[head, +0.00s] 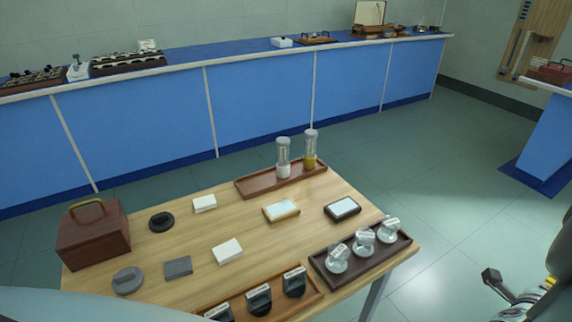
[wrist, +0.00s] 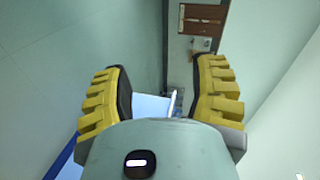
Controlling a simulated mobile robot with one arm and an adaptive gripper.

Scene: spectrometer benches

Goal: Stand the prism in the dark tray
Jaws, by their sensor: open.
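A dark brown tray (head: 325,272) lies at the right front of the wooden table in the head view. It holds a few clear, rounded glass pieces (head: 364,242) with white labels. I cannot tell which piece on the table is the prism. My gripper (wrist: 160,75) is open and empty in the wrist view, its yellow-backed fingers apart. It points at the room's floor and wall, away from the table. In the head view, part of my arm shows at the lower right, off the table.
The wooden table (head: 300,232) also carries a reddish tray (head: 262,186) with two jars, a front tray (head: 312,296) with black labelled pieces, a brown case (head: 93,235), white blocks (head: 228,251) and grey pieces (head: 178,267). A long blue bench (head: 258,100) stands behind.

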